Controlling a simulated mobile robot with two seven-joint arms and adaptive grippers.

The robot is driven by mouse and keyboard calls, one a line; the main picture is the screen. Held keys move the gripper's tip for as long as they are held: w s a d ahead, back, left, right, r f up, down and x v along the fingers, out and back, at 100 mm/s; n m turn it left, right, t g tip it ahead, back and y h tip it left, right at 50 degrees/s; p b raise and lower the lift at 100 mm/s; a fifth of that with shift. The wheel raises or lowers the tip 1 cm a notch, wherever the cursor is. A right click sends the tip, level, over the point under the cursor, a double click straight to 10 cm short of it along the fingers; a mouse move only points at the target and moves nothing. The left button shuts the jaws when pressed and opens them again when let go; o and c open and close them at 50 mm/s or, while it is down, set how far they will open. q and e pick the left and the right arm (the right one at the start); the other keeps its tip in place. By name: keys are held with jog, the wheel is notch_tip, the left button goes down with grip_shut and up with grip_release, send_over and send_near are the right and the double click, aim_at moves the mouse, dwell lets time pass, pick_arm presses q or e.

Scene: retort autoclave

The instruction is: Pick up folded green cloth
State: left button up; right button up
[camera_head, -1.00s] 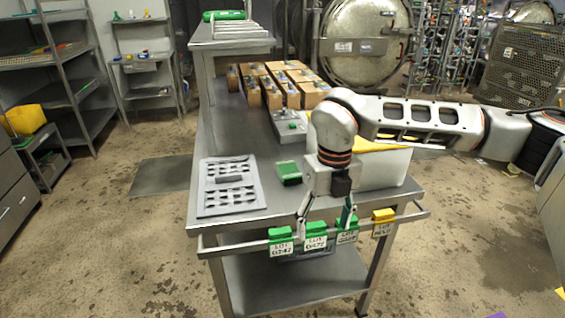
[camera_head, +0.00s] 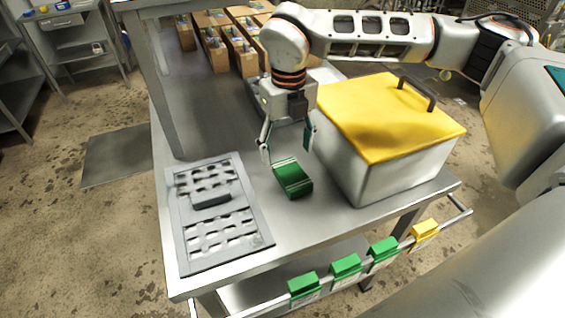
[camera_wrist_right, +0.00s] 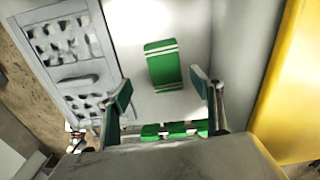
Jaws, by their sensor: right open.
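The folded green cloth (camera_head: 293,179) lies on the metal table between the grey slotted panel and the white box. It has pale stripes. My right gripper (camera_head: 287,150) is open just behind and above it in the head view, pointing down. In the right wrist view the cloth (camera_wrist_right: 165,64) lies beyond the gap between the open fingertips (camera_wrist_right: 160,88), and nothing is between them. The cloth is apart from both fingers. My left gripper is not in view.
The grey slotted panel (camera_head: 174,212) lies left of the cloth. A white box with a yellow lid (camera_head: 385,112) and dark handle stands close on the right. Cardboard boxes (camera_head: 247,62) stand at the back. Green tags (camera_head: 346,267) and a yellow tag (camera_head: 425,231) hang on the front rail.

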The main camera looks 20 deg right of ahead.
aim_at(290, 171)
jog(key=f, duration=0.7)
jog(key=shift+s+d+f, duration=0.1)
jog(key=shift+d+f, duration=0.2)
jog(key=shift+d, duration=0.1)
jog(key=c, duration=1.1)
